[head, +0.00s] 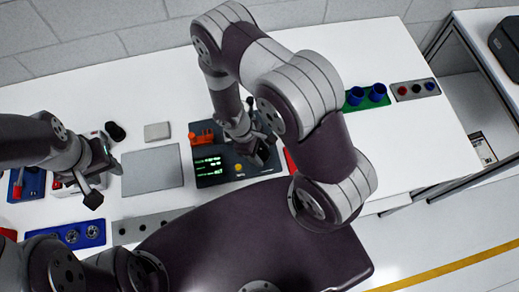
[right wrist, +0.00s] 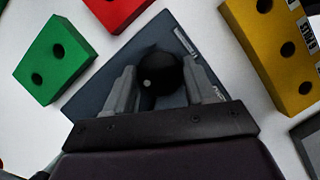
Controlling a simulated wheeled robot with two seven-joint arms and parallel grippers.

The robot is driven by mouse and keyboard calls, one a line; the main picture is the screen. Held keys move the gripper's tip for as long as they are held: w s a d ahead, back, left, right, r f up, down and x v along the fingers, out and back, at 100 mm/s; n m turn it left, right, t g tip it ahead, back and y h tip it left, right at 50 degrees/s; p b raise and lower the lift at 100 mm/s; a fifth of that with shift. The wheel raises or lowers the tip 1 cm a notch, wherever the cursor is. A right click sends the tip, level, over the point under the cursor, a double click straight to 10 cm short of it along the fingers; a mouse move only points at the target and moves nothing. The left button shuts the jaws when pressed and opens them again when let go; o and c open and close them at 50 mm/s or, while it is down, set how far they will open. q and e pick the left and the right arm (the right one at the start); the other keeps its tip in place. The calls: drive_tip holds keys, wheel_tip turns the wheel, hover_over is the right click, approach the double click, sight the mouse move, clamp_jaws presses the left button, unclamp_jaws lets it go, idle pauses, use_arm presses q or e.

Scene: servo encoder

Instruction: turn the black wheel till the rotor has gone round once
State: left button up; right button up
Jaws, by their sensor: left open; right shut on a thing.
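The black wheel shows in the right wrist view as a round black knob (right wrist: 160,76) over a dark slate plate (right wrist: 95,98). My right gripper (right wrist: 158,84) has one finger on each side of it and is shut on it. In the head view my right gripper (head: 262,152) points down at the right side of a dark panel (head: 218,180), hiding the wheel. The panel has a lit green display (head: 207,166) and a yellow round part (head: 239,167). I cannot make out the rotor for certain. My left gripper (head: 104,183) is open and empty above the table's left part.
Green (right wrist: 56,56), red (right wrist: 117,8) and yellow (right wrist: 278,50) blocks with holes surround the plate. A blue holder (head: 70,236) is at front left.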

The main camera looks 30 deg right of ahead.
drive_tip(key=m+y, duration=0.1)
drive_tip(key=m, duration=0.1)
drive_tip(key=m+g, duration=0.1)
drive_tip(key=m, duration=0.2)
drive_tip(key=shift+w+d+y, duration=0.15)
drive_tip(key=shift+y, duration=0.25)
drive_tip(key=m+y, duration=0.1)
drive_tip(key=m, duration=0.2)
drive_tip(key=m+y+b, duration=0.1)
drive_tip(key=m, duration=0.1)
drive_tip(key=shift+d+m, duration=0.15)
drive_tip(key=shift+m, duration=0.25)
drive_tip(key=m+y+b, duration=0.1)
drive_tip(key=m, duration=0.3)
drive_tip(key=shift+d+y, duration=0.1)
drive_tip(key=shift+y, duration=0.3)
drive_tip(key=m+b, duration=0.1)
drive_tip(key=m, duration=0.1)
drive_tip(key=m+t+y+b, duration=0.1)
drive_tip(key=m, duration=0.2)
drive_tip(key=shift+d+t, duration=0.1)
drive_tip(key=shift+t, duration=0.2)
drive_tip(key=o, duration=1)
drive_tip(key=shift+o, duration=0.2)
drive_tip(key=b+v, duration=0.1)
drive_tip(key=v, duration=1.1)
drive_tip(key=shift+d+r+b, duration=0.3)
